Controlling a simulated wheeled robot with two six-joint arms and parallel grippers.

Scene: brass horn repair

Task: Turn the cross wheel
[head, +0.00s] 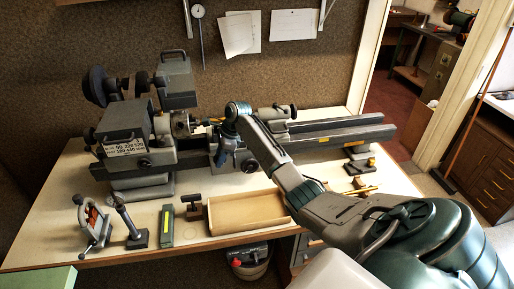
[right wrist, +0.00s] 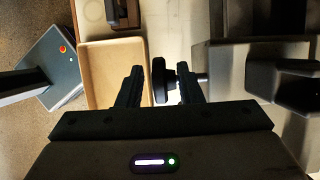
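The cross wheel (right wrist: 159,80) is a dark round wheel seen nearly edge-on in the right wrist view, on a short shaft that runs right to the lathe. My right gripper (right wrist: 161,82) is open, with one black finger on each side of the wheel. A light gap shows on the left of the wheel, and the right finger is very close to it; I cannot tell if it touches. In the head view my right gripper (head: 223,159) is at the front of the grey lathe (head: 185,155) and hides the wheel. My left gripper is not in view.
A shallow wooden tray (head: 248,212) stands on the bench in front of the lathe. Left of it are a T-handled block (head: 192,207), a green bar (head: 167,226) and a post on a base (head: 131,225).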

